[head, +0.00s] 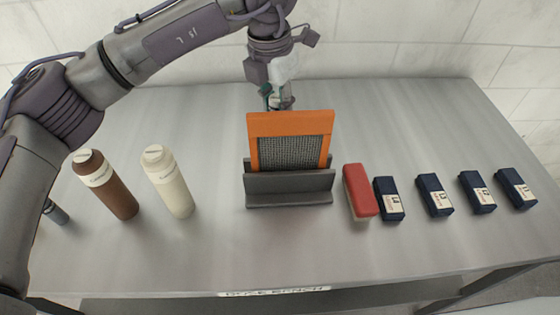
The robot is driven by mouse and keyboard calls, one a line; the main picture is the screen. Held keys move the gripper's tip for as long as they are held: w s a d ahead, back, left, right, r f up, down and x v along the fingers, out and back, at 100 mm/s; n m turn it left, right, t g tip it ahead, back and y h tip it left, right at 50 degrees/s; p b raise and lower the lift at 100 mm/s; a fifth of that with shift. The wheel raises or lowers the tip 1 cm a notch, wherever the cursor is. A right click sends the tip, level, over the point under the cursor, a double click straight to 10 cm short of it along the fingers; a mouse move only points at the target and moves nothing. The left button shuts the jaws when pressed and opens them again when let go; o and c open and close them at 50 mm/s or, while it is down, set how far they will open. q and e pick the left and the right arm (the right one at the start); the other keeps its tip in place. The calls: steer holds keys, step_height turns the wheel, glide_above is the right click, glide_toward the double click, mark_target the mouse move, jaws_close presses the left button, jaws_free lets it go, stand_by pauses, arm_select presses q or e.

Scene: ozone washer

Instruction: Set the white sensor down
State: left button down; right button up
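My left arm comes in from the left and reaches over the bench. Its gripper (280,100) points down behind the orange-framed mesh panel (290,124), near the back of the bench. The panel hides the gripper's fingertips, so I cannot see whether they are open or shut, or what is between them. A pale patch shows on the wrist above the gripper, and a small dark green part shows beside it. I cannot make out the white sensor for certain. My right gripper is not in view.
The panel stands upright in a grey holder (290,188). Brown (110,190) and cream (172,188) bottles stand left. A red block (360,190) and several dark blue labelled boxes (434,194) line the right. The grey bench (225,240) is clear in front; a tiled wall is behind.

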arm_select(q)
steer(key=w+a+f+p, duration=0.1)
steer(key=a+f, duration=0.1)
steer(key=a, duration=0.1)
steer(key=w+a+f+p, duration=0.1)
steer(key=a+f, duration=0.1)
steer(key=a, duration=0.2)
steer(key=a+f+p, duration=0.1)
steer(key=a+f, duration=0.2)
steer(key=a, duration=0.1)
steer(key=shift+w+f, duration=0.1)
steer(key=shift+w, duration=0.3)
step_height(320, 180, down, 3)
steer(key=shift+f+p, duration=0.1)
steer(key=shift+p, duration=0.6)
steer(key=shift+f, duration=0.3)
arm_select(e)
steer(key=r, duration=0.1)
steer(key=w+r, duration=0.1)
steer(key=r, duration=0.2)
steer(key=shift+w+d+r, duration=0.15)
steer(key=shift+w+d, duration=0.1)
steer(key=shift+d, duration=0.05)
